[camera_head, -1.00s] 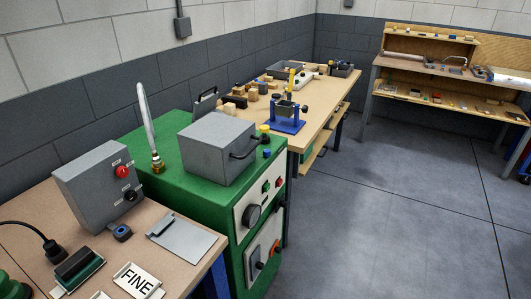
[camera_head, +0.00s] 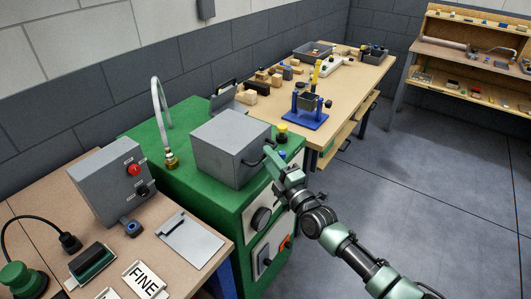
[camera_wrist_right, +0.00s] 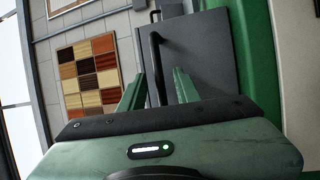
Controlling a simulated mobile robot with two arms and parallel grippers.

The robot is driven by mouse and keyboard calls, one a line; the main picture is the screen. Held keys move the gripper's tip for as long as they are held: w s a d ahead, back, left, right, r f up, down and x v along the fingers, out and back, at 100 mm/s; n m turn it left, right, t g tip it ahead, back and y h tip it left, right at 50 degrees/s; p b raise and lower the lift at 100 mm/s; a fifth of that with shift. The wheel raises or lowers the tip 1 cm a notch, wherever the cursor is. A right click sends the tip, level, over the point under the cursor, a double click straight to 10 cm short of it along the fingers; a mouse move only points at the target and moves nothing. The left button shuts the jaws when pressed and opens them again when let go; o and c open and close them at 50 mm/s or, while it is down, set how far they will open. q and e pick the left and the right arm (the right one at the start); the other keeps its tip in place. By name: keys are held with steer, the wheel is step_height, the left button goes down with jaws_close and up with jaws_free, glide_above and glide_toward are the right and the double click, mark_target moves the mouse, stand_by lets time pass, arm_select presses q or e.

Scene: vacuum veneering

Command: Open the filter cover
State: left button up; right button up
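The filter cover (camera_head: 222,143) is a grey box-shaped lid on top of the green machine (camera_head: 140,132), and it looks closed. Its black bar handle (camera_head: 250,159) is on the front right face; it also shows in the right wrist view (camera_wrist_right: 156,50), beside the grey cover face (camera_wrist_right: 195,45). My right gripper (camera_head: 271,158) is at the handle's right end in the head view. In the right wrist view its two green fingers (camera_wrist_right: 158,88) are apart, with the handle's lower end between them. I cannot tell whether they touch it. My left gripper is not in view.
A grey control box (camera_head: 105,180) with a red button is on the near bench. A blue-based fixture (camera_head: 306,117) stands on the wooden bench behind.

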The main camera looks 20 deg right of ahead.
steer(key=shift+x, duration=0.95)
jaws_close()
stand_by(0.7)
